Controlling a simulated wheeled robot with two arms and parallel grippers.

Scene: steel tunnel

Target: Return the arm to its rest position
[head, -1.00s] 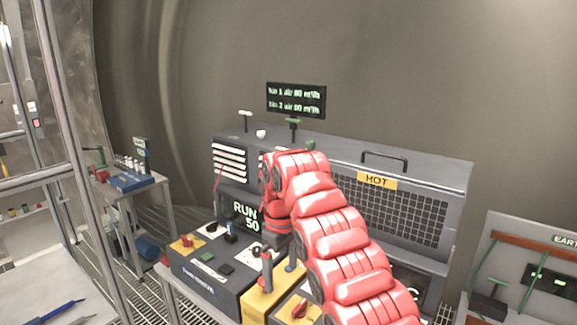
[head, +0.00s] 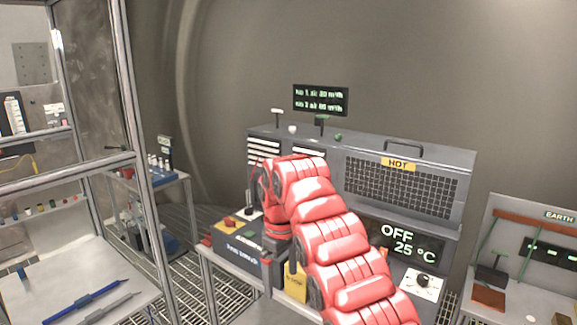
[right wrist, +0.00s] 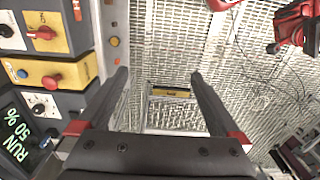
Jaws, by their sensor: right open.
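My right arm (head: 330,235) comes in red from the lower right in the head view. It bends down at its far end in front of the grey machine (head: 455,160), and its gripper is hidden there behind my arm. In the right wrist view my right gripper (right wrist: 160,78) is open. Its two dark fingers are wide apart with nothing held between them, above the grated floor (right wrist: 180,45). A control box with a yellow panel and red knob (right wrist: 42,32) is left of the fingers, apart from them. My left gripper is not in view.
The machine carries a HOT label (head: 398,163) and an OFF 25 °C display (head: 397,240). A metal-framed bench (head: 75,285) with pens stands at left. An earthing panel (head: 545,215) is at right. Grated floor (head: 190,262) lies open between the benches.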

